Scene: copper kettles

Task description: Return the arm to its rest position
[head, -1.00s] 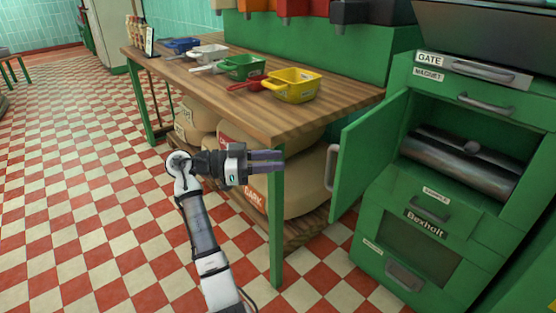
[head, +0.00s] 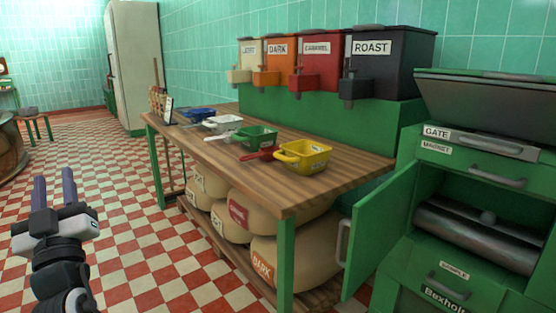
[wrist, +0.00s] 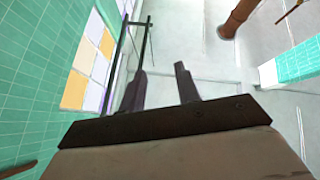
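My gripper (head: 54,190) is at the lower left of the head view, over the checkered floor, with its fingers pointing up. The two fingers stand apart with nothing between them. They also show apart and empty in the wrist view (wrist: 160,85), against a pale ceiling and a green tiled wall. My gripper is clear of the wooden table (head: 225,155) and touches nothing.
Yellow (head: 303,156), green (head: 258,138), white (head: 222,123) and blue (head: 198,113) scoops lie on the table. Sacks (head: 275,255) sit below. The green machine's door (head: 378,235) stands open at right. A stool (head: 35,120) stands far left. Floor around my gripper is clear.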

